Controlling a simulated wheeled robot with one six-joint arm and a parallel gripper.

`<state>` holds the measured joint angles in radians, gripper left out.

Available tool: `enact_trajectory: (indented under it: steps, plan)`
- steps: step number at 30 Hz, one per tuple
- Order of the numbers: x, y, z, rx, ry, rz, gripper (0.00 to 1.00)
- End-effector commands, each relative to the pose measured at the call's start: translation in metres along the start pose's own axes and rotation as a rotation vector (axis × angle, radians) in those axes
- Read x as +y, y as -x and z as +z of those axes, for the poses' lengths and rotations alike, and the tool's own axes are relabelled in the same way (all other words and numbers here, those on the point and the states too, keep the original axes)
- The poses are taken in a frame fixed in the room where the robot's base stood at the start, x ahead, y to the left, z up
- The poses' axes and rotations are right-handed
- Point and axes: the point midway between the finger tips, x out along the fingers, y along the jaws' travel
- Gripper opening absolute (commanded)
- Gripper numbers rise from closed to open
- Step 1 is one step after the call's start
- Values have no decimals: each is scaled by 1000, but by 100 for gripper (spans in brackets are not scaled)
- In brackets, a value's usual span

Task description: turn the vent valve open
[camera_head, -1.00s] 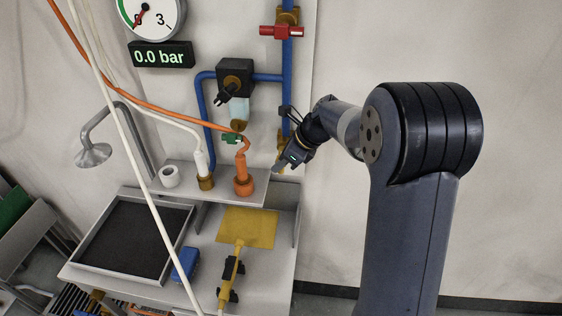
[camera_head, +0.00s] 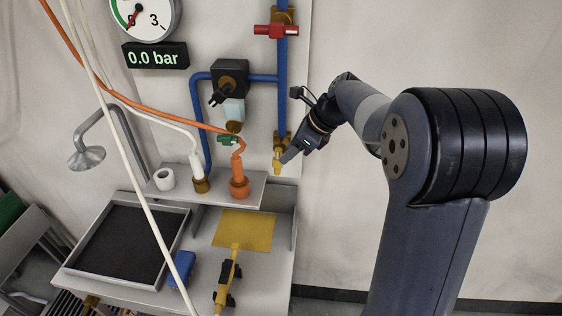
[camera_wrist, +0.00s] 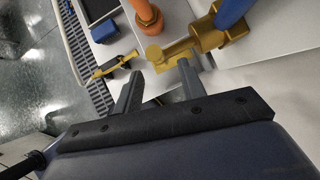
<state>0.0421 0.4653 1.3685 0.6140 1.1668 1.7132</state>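The vent valve looks to be the brass fitting (camera_head: 281,140) at the lower end of the blue pipe, with a yellow lever part (camera_head: 277,163) below it. In the wrist view the brass body (camera_wrist: 210,34) is at the top, and its lever (camera_wrist: 178,47) points left to a round end. My gripper (camera_head: 286,158) is just right of the valve in the head view. In the wrist view my gripper (camera_wrist: 158,70) has its fingers wide apart with nothing between them. The lever lies just beyond the fingertips; contact cannot be told.
An orange fitting (camera_head: 239,183) and a white hose end (camera_head: 198,174) stand on the shelf (camera_head: 222,195) left of the valve. A red-handled valve (camera_head: 276,31) is higher on the pipe. The display (camera_head: 156,56) reads 0.0 bar. The wall right of the pipe is bare.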

Motion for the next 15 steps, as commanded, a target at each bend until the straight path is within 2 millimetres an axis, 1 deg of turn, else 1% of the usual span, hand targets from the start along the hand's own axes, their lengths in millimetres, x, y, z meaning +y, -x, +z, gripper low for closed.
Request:
enact_trajectory:
  steps: [1, 3, 6, 10, 15]
  plan:
    - [-1, 9, 0, -1, 1, -5, 39]
    - [-1, 21, -1, 0, 0, -4, 39]
    - [-1, 33, 0, 0, 0, -3, 39]
    - [0, 40, 0, 1, 0, -1, 39]
    - [0, 42, 0, 1, 0, 0, 39]
